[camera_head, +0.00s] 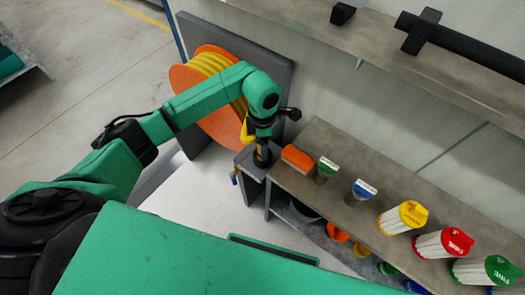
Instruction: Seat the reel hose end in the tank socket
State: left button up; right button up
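The hose reel (222,122) has orange flanges and yellow hose (208,64) wound on it, and stands against a dark grey panel. The yellow hose end (246,134) runs down beside my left gripper (262,150). The gripper points down over the small grey tank (245,160) at the end of the shelf. A narrow brownish piece shows between the gripper and a dark round socket (262,161) on the tank top. The wrist hides the fingers, so I cannot tell their grip or how deep the hose end sits. My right gripper is out of view.
An orange block (297,158) lies on the shelf close to the tank. Jars with green (326,169) and blue (361,191) labels follow, then filters with yellow (402,217), red (443,242) and green (486,270) caps. A grey upper shelf (385,45) overhangs behind.

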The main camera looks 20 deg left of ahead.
pick_arm(q)
jog(key=shift+f, duration=0.5)
grip_shut()
jog(key=shift+w+r, duration=0.1)
